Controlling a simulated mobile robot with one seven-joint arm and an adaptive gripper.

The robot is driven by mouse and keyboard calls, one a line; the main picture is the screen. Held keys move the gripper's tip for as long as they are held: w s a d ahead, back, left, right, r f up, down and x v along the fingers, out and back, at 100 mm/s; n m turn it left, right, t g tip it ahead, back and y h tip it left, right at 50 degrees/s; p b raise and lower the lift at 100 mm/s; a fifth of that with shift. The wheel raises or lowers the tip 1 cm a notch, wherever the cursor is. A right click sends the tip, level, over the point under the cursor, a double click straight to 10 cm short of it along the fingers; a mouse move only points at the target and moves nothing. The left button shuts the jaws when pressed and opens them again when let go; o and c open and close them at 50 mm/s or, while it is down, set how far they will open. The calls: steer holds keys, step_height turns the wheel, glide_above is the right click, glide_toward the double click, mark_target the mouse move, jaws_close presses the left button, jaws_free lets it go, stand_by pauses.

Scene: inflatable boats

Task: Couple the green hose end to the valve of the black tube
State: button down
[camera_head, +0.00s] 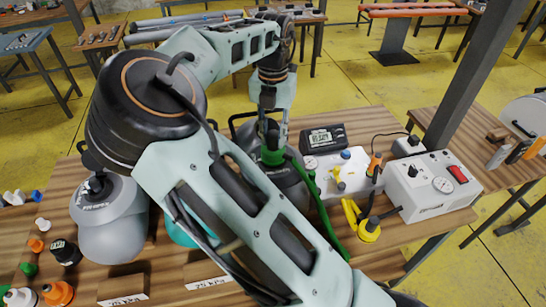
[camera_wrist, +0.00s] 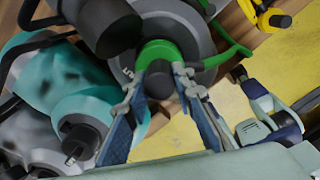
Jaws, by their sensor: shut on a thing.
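My gripper (camera_wrist: 160,84) is shut on the green hose end (camera_wrist: 158,52), which also shows in the head view (camera_head: 272,157). The black tube (camera_wrist: 208,70) is a dark grey, rounded body directly beneath the green end; in the head view (camera_head: 290,188) my arm partly covers it. The green end is over the tube's top. Its valve is hidden under the green end, and I cannot tell whether the two touch or are joined. The green hose (camera_head: 325,212) runs from the end down along the tube's right side.
A teal tube (camera_wrist: 72,72) and a light grey tube (camera_head: 112,232) stand left of the black one. A yellow hose end (camera_head: 369,231), an orange one (camera_head: 375,160) and a white gauge box (camera_head: 428,190) are at right. Loose coloured caps lie at far left.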

steer(key=c, duration=1.5)
jaws_free()
steer(key=shift+c, duration=0.2)
step_height(320, 180, up, 12)
